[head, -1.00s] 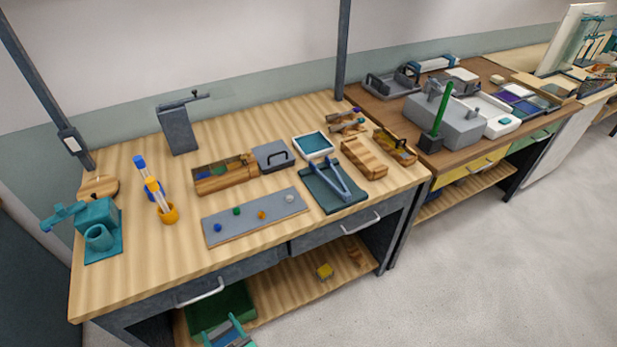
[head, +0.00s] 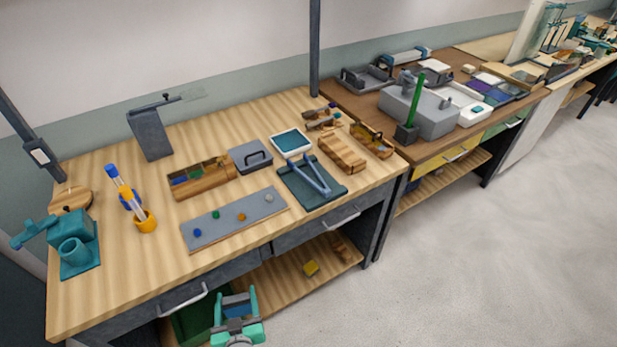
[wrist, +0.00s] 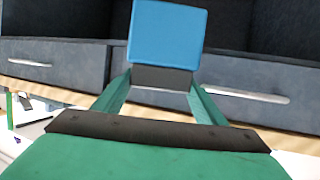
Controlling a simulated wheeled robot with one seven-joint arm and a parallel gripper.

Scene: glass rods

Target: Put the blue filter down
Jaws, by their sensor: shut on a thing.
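My gripper (head: 236,302) is at the bottom of the head view, in front of the bench's drawers. It is shut on the blue filter (wrist: 168,36), a flat blue square with a dark grey lower part between the fingers in the wrist view. The filter also shows between the fingers in the head view (head: 237,306). It is held in the air, apart from the bench top.
The wooden bench (head: 120,270) holds a grey mat (head: 220,222) with small coloured knobs, a compartment box (head: 202,180), a white-rimmed blue tray (head: 291,143) and a dark teal tray (head: 318,196). Bare wood lies along the front left. Drawer handles (head: 183,301) stick out near my gripper.

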